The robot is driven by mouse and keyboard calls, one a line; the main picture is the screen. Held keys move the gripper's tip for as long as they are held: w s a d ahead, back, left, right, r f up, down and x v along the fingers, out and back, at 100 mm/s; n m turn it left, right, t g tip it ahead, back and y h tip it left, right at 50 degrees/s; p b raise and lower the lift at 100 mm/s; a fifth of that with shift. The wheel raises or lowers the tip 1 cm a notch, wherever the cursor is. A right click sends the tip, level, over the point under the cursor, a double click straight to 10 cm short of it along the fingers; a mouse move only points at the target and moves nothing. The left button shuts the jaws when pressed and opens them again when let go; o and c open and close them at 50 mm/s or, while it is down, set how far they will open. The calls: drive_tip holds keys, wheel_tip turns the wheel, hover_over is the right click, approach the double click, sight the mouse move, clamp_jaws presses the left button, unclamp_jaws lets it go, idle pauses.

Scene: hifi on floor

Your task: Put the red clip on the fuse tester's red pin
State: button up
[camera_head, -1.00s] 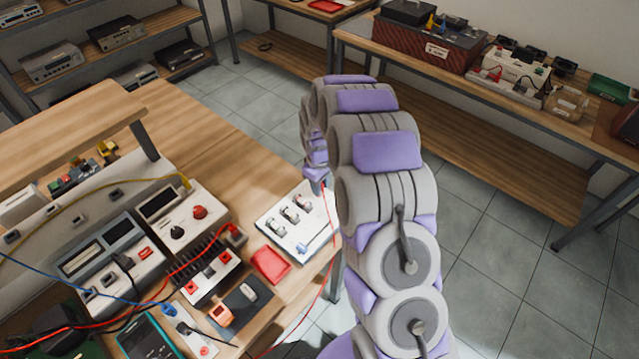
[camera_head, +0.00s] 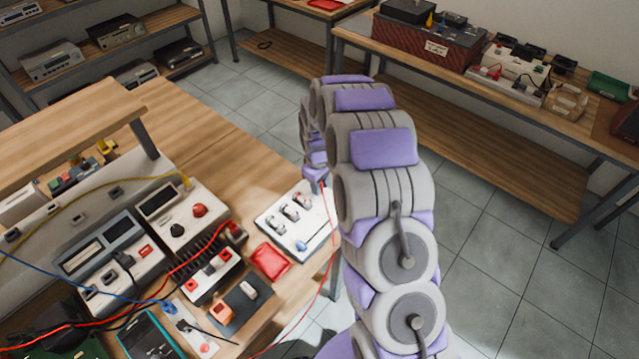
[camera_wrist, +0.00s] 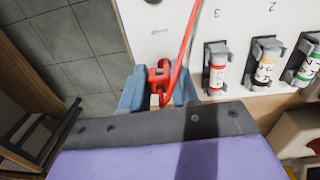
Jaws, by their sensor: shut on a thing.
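The red clip (camera_wrist: 163,78) is between the jaws of my gripper (camera_wrist: 160,92) in the wrist view. Its red cable (camera_wrist: 183,45) runs up across the white panel; it also shows in the head view (camera_head: 331,275). The fuse tester (camera_wrist: 228,18) is a white panel with several fuses in grey holders at the right, marked with numbers. It also shows in the head view (camera_head: 274,226), on the bench's right end below my wrist. The clip is at the panel's lower left edge. I cannot make out the red pin or whether the clip touches it.
A red tray (camera_head: 270,261) lies beside the tester on the wooden bench (camera_head: 215,120). White and grey instruments (camera_head: 188,222) and several cables crowd the left. Open tiled floor (camera_head: 480,215) lies to the right, before another bench (camera_head: 470,90).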

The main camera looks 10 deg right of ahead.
drive_tip(key=shift+f, duration=0.15)
drive_tip(key=o, duration=1)
drive_tip(key=shift+c, duration=0.2)
wheel_tip(320, 180, up, 17)
drive_tip(key=p, duration=0.3)
drive_tip(key=shift+s+a, duration=0.15)
drive_tip(key=shift+a, duration=0.1)
drive_tip(key=shift+r, duration=0.2)
drive_tip(key=s+r+m, duration=0.2)
drive_tip(key=s+r, duration=0.1)
drive_tip(key=s, duration=1.1)
drive_tip(key=s+r+m+g, duration=0.1)
drive_tip(key=s+r+m, duration=0.2)
drive_tip(key=s, duration=1)
drive_tip(key=s+r+m+g, duration=0.1)
drive_tip(key=s+r, duration=0.3)
drive_tip(key=s, duration=1)
drive_tip(key=shift+s+m, duration=0.3)
drive_tip(key=shift+m, duration=0.4)
